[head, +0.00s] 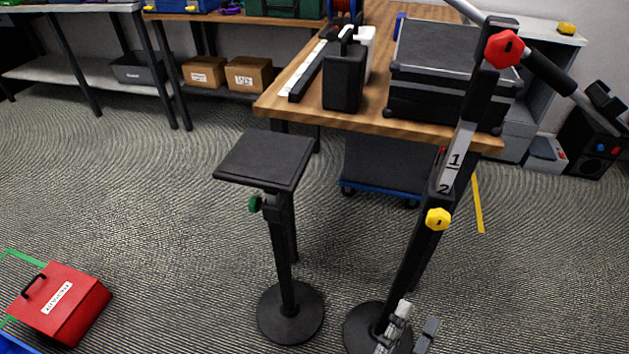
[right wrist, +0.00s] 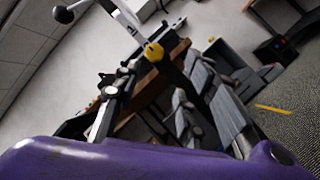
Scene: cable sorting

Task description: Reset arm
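My right gripper (head: 417,322) shows at the bottom edge of the head view, in front of the base of a black stand. Its two grey fingers are apart with nothing visible between them. The right wrist view also shows the fingers of my right gripper (right wrist: 165,90) spread apart, pointing up toward the stand. My left gripper is outside both views.
The tall stand (head: 409,255) has a red knob (head: 503,49) and a yellow knob (head: 438,219). A black-topped stand (head: 265,158) is left of it. A wooden table (head: 389,125) holds black cases (head: 438,62). A red box (head: 62,305) lies lower left, with open carpet between.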

